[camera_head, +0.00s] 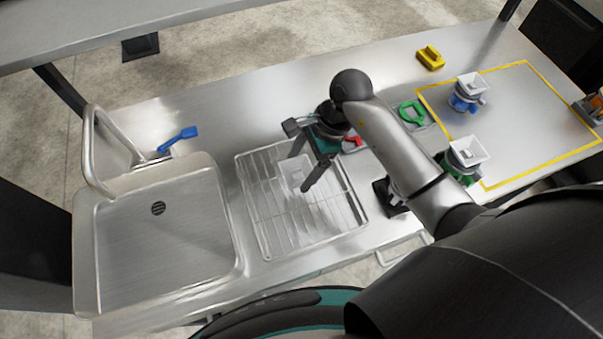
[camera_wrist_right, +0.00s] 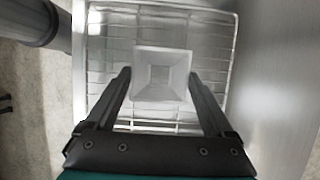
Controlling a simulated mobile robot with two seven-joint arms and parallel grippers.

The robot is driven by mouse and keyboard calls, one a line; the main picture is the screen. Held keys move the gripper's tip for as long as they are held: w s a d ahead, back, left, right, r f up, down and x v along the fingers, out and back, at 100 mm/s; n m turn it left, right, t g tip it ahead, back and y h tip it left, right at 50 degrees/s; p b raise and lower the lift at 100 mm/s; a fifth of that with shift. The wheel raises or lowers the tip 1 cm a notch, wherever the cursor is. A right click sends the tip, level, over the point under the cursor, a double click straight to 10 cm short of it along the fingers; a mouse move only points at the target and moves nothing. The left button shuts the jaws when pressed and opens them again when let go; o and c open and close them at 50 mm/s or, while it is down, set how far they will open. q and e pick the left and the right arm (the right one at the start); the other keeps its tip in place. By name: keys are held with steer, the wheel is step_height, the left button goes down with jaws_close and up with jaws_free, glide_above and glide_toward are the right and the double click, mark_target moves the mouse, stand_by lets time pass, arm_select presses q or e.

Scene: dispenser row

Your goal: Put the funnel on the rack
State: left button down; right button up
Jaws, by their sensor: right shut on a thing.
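The funnel (camera_head: 291,174) is pale, see-through and square-mouthed. In the right wrist view the funnel (camera_wrist_right: 162,73) lies between the two fingertips, its square opening facing the camera. My right gripper (camera_head: 306,168) is shut on the funnel, over the wire rack (camera_head: 277,231). The rack is a rectangular metal grid beside the sink, and its bars (camera_wrist_right: 110,18) show behind the funnel in the wrist view. I cannot tell whether the funnel touches the bars. The fingers hide part of the funnel in the head view. My left gripper is not in view.
The sink (camera_head: 185,245) and tap (camera_head: 91,150) are left of the rack, with a blue brush (camera_head: 178,138) behind. On the right, blue (camera_head: 463,103) and green (camera_head: 463,177) dispensers with white hoppers stand by a yellow outline. A yellow block (camera_head: 431,58) lies at the back.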

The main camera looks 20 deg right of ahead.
mark_target(305, 172)
steer(key=shift+f, duration=2.3)
steer(key=shift+f+b, duration=0.2)
steer(key=shift+b, duration=0.1)
steer(key=o, duration=1.1)
steer(key=shift+o, duration=0.2)
steer(key=shift+r, duration=0.15)
